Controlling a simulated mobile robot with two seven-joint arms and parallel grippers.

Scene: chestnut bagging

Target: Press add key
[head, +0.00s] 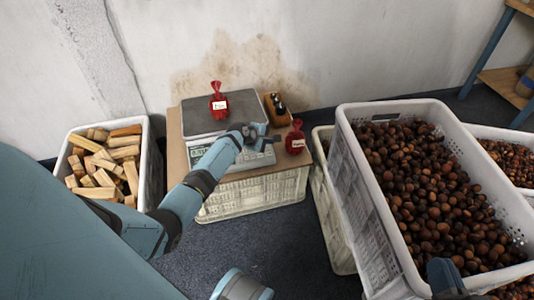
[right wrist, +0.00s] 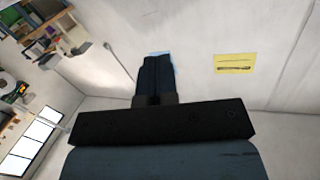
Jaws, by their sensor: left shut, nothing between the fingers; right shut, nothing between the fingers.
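The scale has a grey weighing plate (head: 232,112) and a sloped front panel with a greenish display (head: 198,152). It stands on a brown board over a pale crate. A small red bag (head: 218,102) with a white label stands on the plate. My left gripper (head: 262,136) is shut and empty over the right part of the front panel and hides the keys there. I cannot tell whether its tips touch a key. My right gripper (right wrist: 155,78) is shut and empty in the right wrist view, facing a pale wall, away from the scale.
A second red bag (head: 295,139) stands at the board's right edge, near a small wooden holder (head: 278,110) with dark items. A crate of wood blocks (head: 150,165) is left. A large white crate (head: 372,200) of chestnuts fills the right. Dark floor (head: 290,240) lies open in front.

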